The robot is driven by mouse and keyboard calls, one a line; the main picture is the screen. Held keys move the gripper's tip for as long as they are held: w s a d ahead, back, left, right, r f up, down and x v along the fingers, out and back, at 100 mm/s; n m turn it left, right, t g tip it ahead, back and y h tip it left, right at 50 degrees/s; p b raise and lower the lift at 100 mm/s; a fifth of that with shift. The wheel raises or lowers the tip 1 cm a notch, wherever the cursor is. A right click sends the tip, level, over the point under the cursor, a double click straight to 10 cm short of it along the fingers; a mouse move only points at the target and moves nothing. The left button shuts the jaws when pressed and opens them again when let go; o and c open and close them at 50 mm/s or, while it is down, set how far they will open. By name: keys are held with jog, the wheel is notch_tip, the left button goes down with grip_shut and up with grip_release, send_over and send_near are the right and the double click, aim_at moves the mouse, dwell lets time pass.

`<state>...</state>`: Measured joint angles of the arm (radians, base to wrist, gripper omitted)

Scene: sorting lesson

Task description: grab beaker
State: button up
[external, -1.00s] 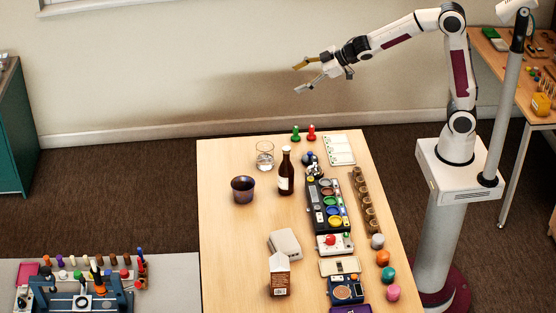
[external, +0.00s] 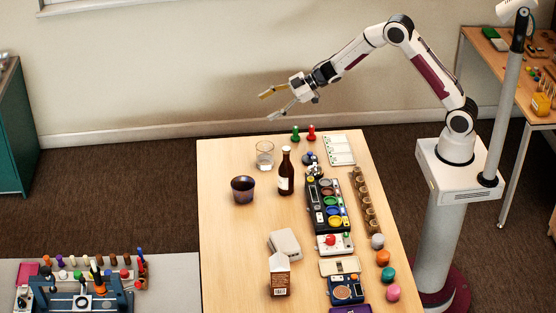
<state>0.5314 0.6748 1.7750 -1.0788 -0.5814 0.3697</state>
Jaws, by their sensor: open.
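The beaker seems to be the clear glass vessel (external: 265,155) standing upright near the far left part of the wooden table, with some clear content inside. My gripper (external: 264,106) is open and empty, with its two fingers spread and pointing left. In the picture it is above the glass vessel and well apart from it. The exact height and depth between them cannot be told from this one view.
A brown bottle (external: 286,172) stands close right of the glass, and a dark cup (external: 243,190) nearer the front left. Green (external: 295,133) and red (external: 311,133) pegs stand at the far edge. The table's (external: 225,250) left front is bare.

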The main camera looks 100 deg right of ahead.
notch_tip(320, 180, down, 9)
jog(key=y, duration=0.3)
jog(key=n+y, duration=0.1)
jog(key=y, duration=0.2)
send_near(259, 162)
jog(key=shift+s+d+f, duration=0.15)
jog(key=shift+s+d, duration=0.05)
jog(key=shift+d, duration=0.2)
jog(key=shift+s+d+f, duration=0.15)
jog(key=shift+s+d, duration=0.1)
jog(key=shift+d, duration=0.15)
jog(key=shift+x, duration=1.35)
jog(key=shift+w+a, duration=0.1)
jog(key=shift+x, duration=2.4)
jog(key=shift+a+r, duration=0.1)
jog(key=shift+r, duration=0.05)
jog(key=c, duration=1.4)
